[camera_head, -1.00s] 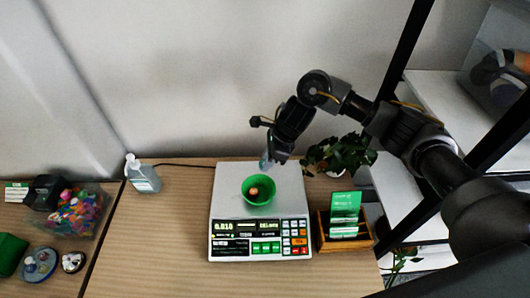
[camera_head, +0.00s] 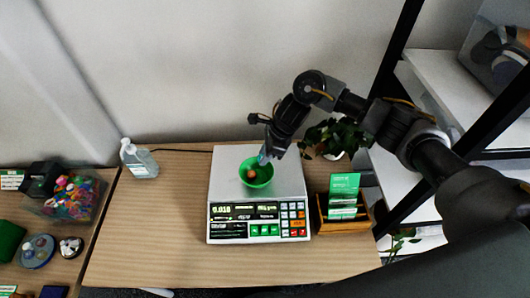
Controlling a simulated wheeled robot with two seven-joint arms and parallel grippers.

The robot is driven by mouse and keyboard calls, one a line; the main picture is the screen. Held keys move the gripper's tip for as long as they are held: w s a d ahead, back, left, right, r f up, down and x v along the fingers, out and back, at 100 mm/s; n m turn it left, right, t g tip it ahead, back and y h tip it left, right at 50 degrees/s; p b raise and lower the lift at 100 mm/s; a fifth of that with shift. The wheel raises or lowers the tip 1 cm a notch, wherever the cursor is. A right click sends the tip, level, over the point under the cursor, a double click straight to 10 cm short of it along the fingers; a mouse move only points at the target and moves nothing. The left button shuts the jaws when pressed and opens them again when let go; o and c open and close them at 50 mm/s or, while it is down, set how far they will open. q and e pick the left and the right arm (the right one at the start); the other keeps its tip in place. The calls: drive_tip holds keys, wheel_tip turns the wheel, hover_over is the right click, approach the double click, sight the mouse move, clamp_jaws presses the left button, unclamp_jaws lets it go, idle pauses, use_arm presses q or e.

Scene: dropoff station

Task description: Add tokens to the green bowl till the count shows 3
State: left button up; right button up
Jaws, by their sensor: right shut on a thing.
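The green bowl (camera_head: 258,180) sits on the pan of a white counting scale (camera_head: 228,188) on the wooden table. A small orange-brown token (camera_head: 251,174) lies in the bowl. The scale's display (camera_head: 222,210) is lit; its digits are small and look like 0.010, and I cannot read the count surely. My right gripper (camera_head: 264,157) is just above the bowl's back rim, pointing down. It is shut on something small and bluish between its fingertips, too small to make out. My left gripper is out of view.
A clear bin of colourful pieces (camera_head: 88,211) stands at the left. A sanitizer bottle (camera_head: 139,160) stands at the back left. A card holder with green cards (camera_head: 343,190) and a plant (camera_head: 330,137) are right of the scale. The table left of the scale is clear.

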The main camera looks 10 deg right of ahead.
drive_tip(key=o, duration=1)
drive_tip(key=shift+d+r, duration=0.1)
drive_tip(key=shift+r, duration=0.2)
drive_tip(key=shift+b+v, duration=1.35)
drive_tip(key=shift+v, duration=3.8)
drive_tip(key=shift+s, duration=0.1)
